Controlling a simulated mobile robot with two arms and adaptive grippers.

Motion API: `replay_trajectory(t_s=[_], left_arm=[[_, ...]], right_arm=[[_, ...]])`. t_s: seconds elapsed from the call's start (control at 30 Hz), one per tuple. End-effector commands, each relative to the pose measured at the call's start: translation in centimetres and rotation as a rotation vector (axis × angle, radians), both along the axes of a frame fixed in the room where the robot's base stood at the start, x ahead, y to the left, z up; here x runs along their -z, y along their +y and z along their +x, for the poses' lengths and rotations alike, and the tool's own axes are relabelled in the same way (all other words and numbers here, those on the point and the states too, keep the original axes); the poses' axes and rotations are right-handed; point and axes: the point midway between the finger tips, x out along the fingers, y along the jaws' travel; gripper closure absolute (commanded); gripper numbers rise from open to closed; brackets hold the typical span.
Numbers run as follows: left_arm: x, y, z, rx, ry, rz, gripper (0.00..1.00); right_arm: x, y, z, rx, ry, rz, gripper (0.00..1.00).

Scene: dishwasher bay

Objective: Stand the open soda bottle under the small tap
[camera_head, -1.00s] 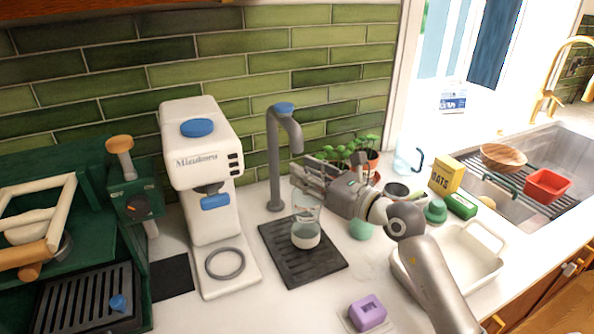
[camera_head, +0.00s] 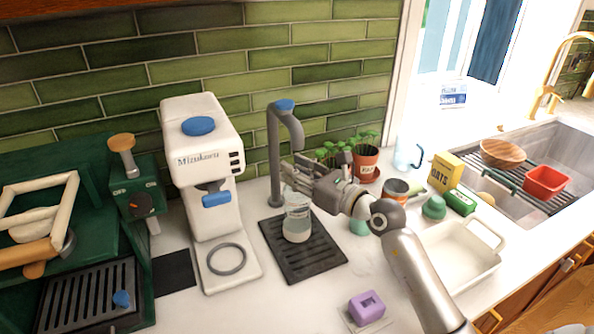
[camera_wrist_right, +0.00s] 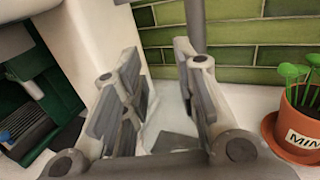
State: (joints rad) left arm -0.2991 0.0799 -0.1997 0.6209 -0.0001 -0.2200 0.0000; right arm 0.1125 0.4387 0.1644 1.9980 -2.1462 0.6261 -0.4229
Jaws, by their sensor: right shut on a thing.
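The clear soda bottle (camera_head: 297,229), with pale liquid low in it, is upright over the black drip tray (camera_head: 325,262). Whether its base touches the tray I cannot tell. My right gripper (camera_head: 292,178) is shut around the upper part of the bottle and hides its top. The small grey tap (camera_head: 274,155) with a blue cap stands behind the tray. Its spout end is above the gripper fingers, close over the bottle. In the right wrist view the fingers (camera_wrist_right: 160,90) stand apart with something clear faintly between them. My left gripper is not in view.
A white Mizukawa machine (camera_head: 204,140) stands left of the tap. Potted plants (camera_head: 366,160), a can (camera_head: 395,190), an oats box (camera_head: 445,170) and a white basin (camera_head: 455,265) are to the right. A purple block (camera_head: 367,307) lies in front.

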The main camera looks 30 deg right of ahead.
Motion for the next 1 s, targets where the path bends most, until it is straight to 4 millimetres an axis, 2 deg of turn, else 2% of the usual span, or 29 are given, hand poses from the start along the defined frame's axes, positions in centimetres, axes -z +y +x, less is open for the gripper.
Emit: replay_trajectory(t_s=[0.03, 0.07, 0.2, 0.57, 0.63, 0.77, 1.0], left_arm=[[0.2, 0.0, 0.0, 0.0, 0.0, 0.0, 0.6], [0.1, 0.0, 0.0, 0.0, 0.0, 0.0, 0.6], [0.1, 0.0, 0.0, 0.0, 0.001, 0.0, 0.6], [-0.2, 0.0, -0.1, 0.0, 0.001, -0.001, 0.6], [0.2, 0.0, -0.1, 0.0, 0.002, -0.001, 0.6], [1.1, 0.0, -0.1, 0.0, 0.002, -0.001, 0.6], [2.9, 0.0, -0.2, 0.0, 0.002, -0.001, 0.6]], right_arm=[[0.2, 0.0, 0.0, 0.0, -0.002, 0.001, 1.0], [0.2, 0.0, 0.0, 0.0, 0.001, 0.001, 0.68], [0.2, 0.0, 0.0, 0.0, 0.001, 0.001, 0.51], [-0.2, 0.0, 0.0, 0.0, 0.0, 0.0, 0.51], [0.1, -0.2, -0.5, 0.001, 0.002, -0.001, 0.51], [0.3, -0.9, -2.6, 0.0, 0.003, -0.002, 0.51], [0.4, -2.6, -7.5, 0.001, 0.003, -0.003, 0.51]])
